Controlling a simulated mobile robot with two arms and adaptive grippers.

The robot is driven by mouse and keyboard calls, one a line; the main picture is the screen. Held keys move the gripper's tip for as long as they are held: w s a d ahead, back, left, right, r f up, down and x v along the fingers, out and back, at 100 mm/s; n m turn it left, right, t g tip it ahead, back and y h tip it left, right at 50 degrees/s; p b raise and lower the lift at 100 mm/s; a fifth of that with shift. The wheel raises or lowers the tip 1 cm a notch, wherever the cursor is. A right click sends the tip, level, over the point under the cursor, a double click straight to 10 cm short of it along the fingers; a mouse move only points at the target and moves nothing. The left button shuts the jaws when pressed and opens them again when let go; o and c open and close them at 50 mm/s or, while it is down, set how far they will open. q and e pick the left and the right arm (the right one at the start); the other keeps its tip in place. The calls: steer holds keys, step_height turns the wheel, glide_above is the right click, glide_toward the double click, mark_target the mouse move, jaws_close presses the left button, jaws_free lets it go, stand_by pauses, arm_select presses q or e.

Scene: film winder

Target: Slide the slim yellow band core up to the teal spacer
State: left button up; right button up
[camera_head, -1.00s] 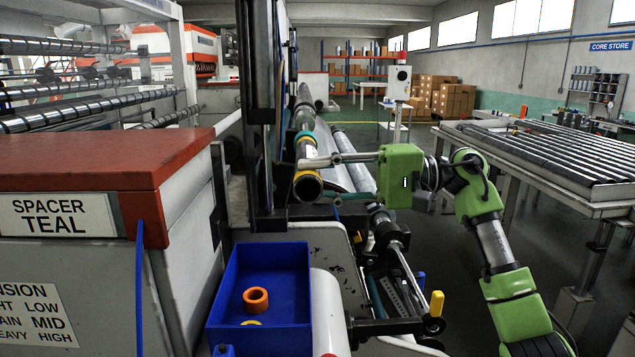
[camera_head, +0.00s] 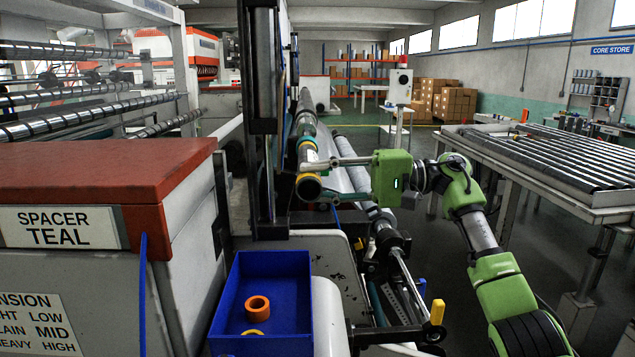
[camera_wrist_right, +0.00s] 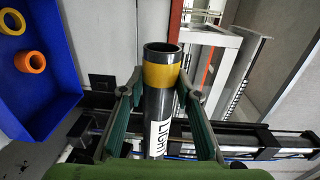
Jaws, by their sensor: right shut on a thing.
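The yellow band core is a dark tube with a yellow band (camera_head: 309,176) near its open near end, on the shaft line left of centre in the head view. In the wrist view the yellow band core (camera_wrist_right: 160,76) lies between the fingers, with a white "LIGHT" label below the band. My right gripper (camera_head: 318,180) is shut on it from the right; its fingers also show in the wrist view (camera_wrist_right: 162,95). The teal spacer (camera_head: 307,142) is a ring farther back on the same line. The upper finger partly hides the stretch between them, so contact cannot be told. My left gripper is out of view.
A blue bin (camera_head: 228,306) with an orange ring (camera_head: 257,306) stands in front of the shaft. A red-topped cabinet (camera_head: 100,170) labelled "SPACER TEAL" is at left. A dark upright post (camera_head: 262,120) stands close left of the shaft. A roller table (camera_head: 545,160) is at right.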

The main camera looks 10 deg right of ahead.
steer(key=shift+w+r+p, duration=0.2)
steer(key=shift+w+p, duration=0.1)
steer(key=shift+w, duration=0.05)
steer(key=shift+w+d+p, duration=0.25)
steer(key=shift+w+p, duration=0.3)
steer(key=shift+w, duration=0.35)
steer(key=shift+w+d+p, duration=0.25)
steer(key=shift+w+p, duration=0.75)
steer(key=shift+w, duration=0.1)
steer(key=shift+w+d+r+p, duration=0.15)
steer(key=shift+w+p, duration=0.55)
steer(key=shift+p, duration=0.2)
steer(key=shift+w+f+p, duration=0.2)
steer(key=shift+w+p, duration=0.1)
steer(key=shift+p, duration=0.45)
steer(key=shift+f, duration=0.1)
